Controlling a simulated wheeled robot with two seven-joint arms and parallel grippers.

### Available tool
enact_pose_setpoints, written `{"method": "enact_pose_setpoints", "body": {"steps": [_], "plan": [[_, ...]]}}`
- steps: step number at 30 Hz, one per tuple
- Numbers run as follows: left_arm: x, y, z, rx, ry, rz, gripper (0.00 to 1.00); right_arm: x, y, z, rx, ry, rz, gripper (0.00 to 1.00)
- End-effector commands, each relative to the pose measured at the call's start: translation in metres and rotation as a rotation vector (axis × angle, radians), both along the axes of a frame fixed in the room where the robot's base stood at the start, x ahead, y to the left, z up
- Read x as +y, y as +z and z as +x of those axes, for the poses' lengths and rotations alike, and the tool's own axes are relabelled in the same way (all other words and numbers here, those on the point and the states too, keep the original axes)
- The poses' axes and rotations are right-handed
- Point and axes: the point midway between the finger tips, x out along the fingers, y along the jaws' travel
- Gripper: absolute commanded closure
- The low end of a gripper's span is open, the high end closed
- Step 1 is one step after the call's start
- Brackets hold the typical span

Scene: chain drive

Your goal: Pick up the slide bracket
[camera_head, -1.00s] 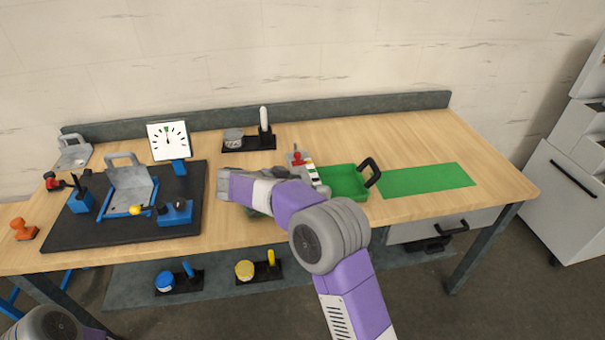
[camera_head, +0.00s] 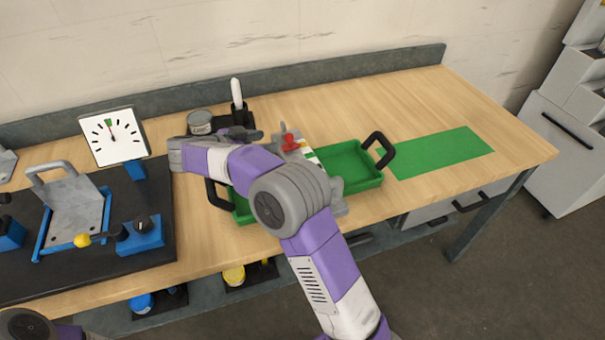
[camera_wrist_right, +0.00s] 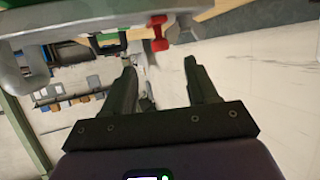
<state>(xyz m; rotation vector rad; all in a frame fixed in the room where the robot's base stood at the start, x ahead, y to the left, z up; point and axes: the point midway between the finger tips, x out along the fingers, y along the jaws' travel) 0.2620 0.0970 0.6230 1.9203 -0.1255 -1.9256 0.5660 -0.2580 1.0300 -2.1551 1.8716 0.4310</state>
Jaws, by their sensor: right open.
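A grey bracket with a loop handle (camera_head: 72,200) stands in a blue frame on the black mat at the left of the bench; I take it for the slide bracket, though I cannot be sure. My right gripper (camera_wrist_right: 160,68) is open and empty in the right wrist view. In the head view my right arm crosses the green tray, well right of this bracket, and its fingers are mostly hidden. The grey body with a red knob (camera_head: 290,141) rises from the tray and shows beyond the fingers in the wrist view (camera_wrist_right: 158,32). My left gripper is out of view.
The green tray (camera_head: 352,168) has black handles. A dial gauge (camera_head: 113,137) and a blue box with a knob (camera_head: 139,236) stand left. A grey tin (camera_head: 199,122) and a white-topped post (camera_head: 237,95) stand behind my arm. The green patch (camera_head: 440,153) at right is bare.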

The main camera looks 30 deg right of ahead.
Motion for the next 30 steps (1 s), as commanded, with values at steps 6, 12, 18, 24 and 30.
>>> {"method": "enact_pose_setpoints", "body": {"steps": [6,12,18,24,30], "plan": [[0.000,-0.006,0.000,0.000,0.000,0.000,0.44,-0.016,-0.010,0.002,0.001,-0.003,0.001,0.42],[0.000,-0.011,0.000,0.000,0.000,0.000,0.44,-0.039,-0.020,0.005,0.001,-0.003,0.001,0.42],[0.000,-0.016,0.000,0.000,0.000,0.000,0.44,-0.064,-0.031,0.009,0.001,-0.002,0.002,0.42],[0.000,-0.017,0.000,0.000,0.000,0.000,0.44,-0.069,-0.032,0.010,0.000,0.001,0.001,0.42],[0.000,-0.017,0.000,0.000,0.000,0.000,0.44,-0.069,-0.032,0.010,0.000,0.000,0.001,0.56]]}}
